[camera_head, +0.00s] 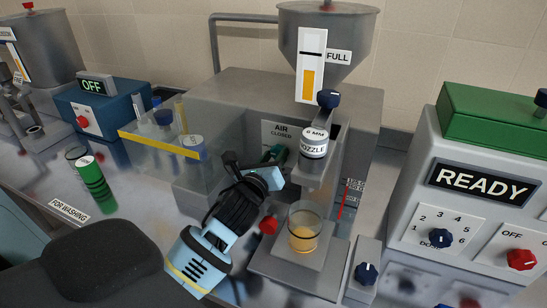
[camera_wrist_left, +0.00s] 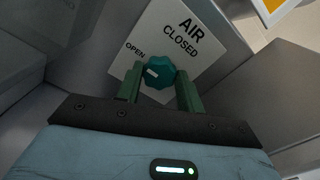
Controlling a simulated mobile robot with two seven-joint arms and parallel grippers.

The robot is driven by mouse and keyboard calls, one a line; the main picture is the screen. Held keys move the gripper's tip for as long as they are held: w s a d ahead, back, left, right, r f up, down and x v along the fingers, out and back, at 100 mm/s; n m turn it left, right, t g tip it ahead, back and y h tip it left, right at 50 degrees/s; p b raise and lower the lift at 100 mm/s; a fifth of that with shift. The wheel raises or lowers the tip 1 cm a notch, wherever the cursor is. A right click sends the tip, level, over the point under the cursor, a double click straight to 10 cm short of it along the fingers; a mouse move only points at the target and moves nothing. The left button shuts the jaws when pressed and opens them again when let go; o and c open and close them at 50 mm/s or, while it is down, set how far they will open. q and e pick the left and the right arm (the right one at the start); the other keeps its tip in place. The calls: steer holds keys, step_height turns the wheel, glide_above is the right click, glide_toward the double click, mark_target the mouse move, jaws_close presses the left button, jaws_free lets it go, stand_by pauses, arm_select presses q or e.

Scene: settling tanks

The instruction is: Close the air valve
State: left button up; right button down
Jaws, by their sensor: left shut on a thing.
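The air valve is a teal knob (camera_wrist_left: 159,75) with a white mark, on a pale plate (camera_wrist_left: 190,50) reading AIR, OPEN and CLOSED. In the left wrist view the white mark is on the knob's left side, on the side of the word OPEN. The plate also shows in the head view (camera_head: 281,130), partly hidden behind my left gripper (camera_head: 274,158). The green fingers of my left gripper (camera_wrist_left: 158,85) are on either side of the knob, shut on it. My right gripper is not in view.
A glass with amber contents (camera_head: 304,232) stands under the nozzle (camera_head: 314,143), right of my left arm. A clear box (camera_head: 165,145) with a yellow edge is at left. A grey READY machine (camera_head: 455,215) stands at right.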

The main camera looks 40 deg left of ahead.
arm_select(q)
steer(key=shift+r, duration=0.1)
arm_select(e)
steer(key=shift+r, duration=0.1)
arm_select(q)
steer(key=shift+m, duration=0.3)
steer(key=m+p, duration=0.5)
steer(key=shift+r, duration=0.35)
steer(key=shift+f+m+p, duration=0.15)
steer(key=shift+m+p, duration=0.15)
steer(key=shift+m, duration=0.7)
steer(key=m, duration=0.2)
steer(key=shift+d+f+m, duration=0.1)
steer(key=shift+f+m, duration=0.1)
steer(key=shift+m, duration=0.2)
steer(key=shift+d+f+m, duration=0.1)
steer(key=shift+f+m, duration=0.05)
steer(key=shift+m, duration=3.55)
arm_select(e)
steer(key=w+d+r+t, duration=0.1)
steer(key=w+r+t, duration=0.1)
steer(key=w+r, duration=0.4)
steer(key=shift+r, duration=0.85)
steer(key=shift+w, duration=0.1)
